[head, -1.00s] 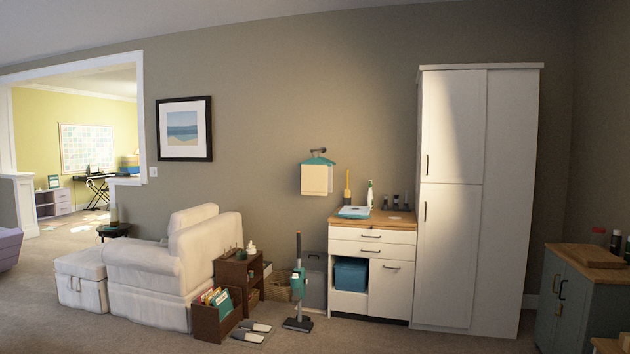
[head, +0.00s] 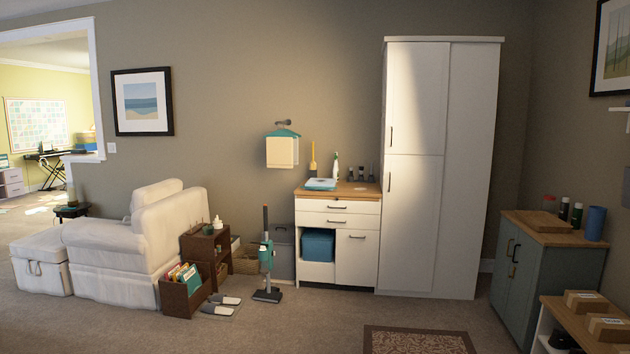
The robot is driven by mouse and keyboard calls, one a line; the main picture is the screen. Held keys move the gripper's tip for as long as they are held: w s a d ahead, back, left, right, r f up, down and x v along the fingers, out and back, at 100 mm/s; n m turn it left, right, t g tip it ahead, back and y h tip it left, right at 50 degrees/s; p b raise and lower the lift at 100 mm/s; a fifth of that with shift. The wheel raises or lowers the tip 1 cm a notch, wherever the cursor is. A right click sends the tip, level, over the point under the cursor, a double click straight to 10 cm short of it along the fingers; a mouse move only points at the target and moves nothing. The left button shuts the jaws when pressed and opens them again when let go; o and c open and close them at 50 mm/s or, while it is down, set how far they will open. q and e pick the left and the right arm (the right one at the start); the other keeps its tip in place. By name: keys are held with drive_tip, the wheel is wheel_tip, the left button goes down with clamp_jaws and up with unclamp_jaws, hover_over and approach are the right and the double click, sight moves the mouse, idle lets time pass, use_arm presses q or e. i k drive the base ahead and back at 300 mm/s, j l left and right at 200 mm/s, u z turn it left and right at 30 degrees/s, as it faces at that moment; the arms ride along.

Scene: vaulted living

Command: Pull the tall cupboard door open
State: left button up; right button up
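The tall white cupboard (head: 465,180) stands against the back wall, right of centre in the head view. Its front has an upper door (head: 417,100) and a lower door (head: 411,225), both shut. The upper door has a dark vertical handle (head: 391,136) near its lower left edge. The lower door has a similar handle (head: 390,181) near its upper left edge. Neither of my grippers shows in the head view. The cupboard is some distance away across the carpet.
A low white cabinet (head: 357,262) adjoins the cupboard's left side. A grey-green cabinet (head: 556,285) and a shelf with boxes (head: 583,302) stand at the right. A patterned rug (head: 420,340) lies in front. A stick vacuum (head: 266,260) and slippers (head: 218,309) are left.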

sight(412, 184)
drive_tip(key=i+l+z, duration=0.35)
drive_tip(key=i, duration=0.7)
drive_tip(key=i+z, duration=0.3)
drive_tip(key=i, duration=1.9)
drive_tip(key=i+l, duration=0.1)
drive_tip(key=i, duration=1.05)
